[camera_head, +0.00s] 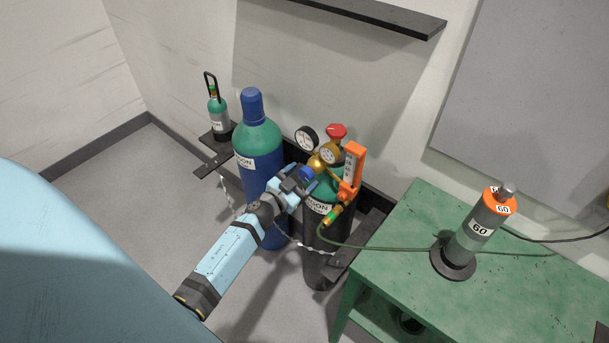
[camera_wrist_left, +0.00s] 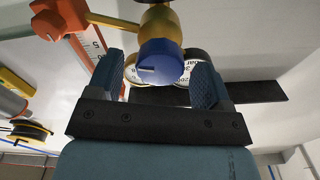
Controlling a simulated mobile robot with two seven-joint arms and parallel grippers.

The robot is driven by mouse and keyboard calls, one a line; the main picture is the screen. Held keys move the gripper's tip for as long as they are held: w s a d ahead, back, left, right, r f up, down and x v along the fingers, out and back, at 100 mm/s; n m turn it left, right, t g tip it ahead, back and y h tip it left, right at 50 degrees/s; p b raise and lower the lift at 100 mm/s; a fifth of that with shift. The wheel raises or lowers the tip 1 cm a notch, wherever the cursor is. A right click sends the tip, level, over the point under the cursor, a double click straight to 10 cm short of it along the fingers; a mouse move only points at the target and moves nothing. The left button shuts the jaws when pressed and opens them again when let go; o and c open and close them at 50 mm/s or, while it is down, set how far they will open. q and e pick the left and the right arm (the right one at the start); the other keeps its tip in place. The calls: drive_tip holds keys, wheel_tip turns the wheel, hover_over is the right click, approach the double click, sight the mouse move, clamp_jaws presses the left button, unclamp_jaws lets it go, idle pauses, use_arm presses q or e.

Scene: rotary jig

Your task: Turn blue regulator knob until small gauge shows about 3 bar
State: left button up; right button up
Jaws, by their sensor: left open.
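The blue regulator knob (camera_head: 306,172) sits on the brass regulator (camera_head: 318,161) atop the dark argon cylinder (camera_head: 318,240). Two round gauges show in the head view, one (camera_head: 306,138) at upper left and one (camera_head: 328,153) nearer the valve. Their needles are too small to read. My left gripper (camera_head: 300,181) is open at the knob. In the left wrist view the knob (camera_wrist_left: 160,65) lies between the spread fingers (camera_wrist_left: 157,82), with a pale gap on each side; it hides most of the gauges (camera_wrist_left: 194,64) behind it. My right gripper is not in view.
A red valve wheel (camera_head: 337,131) and an orange flowmeter (camera_head: 351,170) stand close to the knob. A blue-and-green cylinder (camera_head: 259,150) stands left. A green hose (camera_head: 375,248) runs over the green table (camera_head: 400,279), which holds a grey cylinder with an orange collar (camera_head: 479,235).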

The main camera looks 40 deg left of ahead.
use_arm(q)
drive_tip(key=s+b, duration=0.1)
drive_tip(key=s, duration=1.1)
drive_tip(key=shift+s+a+b, duration=0.2)
drive_tip(key=shift+a+b, duration=0.1)
drive_tip(key=shift+a, duration=0.15)
drive_tip(key=shift+d, duration=0.1)
drive_tip(key=s+d+f+g+h, duration=0.1)
drive_tip(key=s+d+f+g, duration=0.2)
drive_tip(key=s+d, duration=0.3)
drive_tip(key=s+d+f+n+g+h+p, duration=0.1)
drive_tip(key=s+d+f+g, duration=0.3)
drive_tip(key=d, duration=0.8)
drive_tip(key=shift+s+p, duration=0.3)
drive_tip(key=shift+s, duration=0.7)
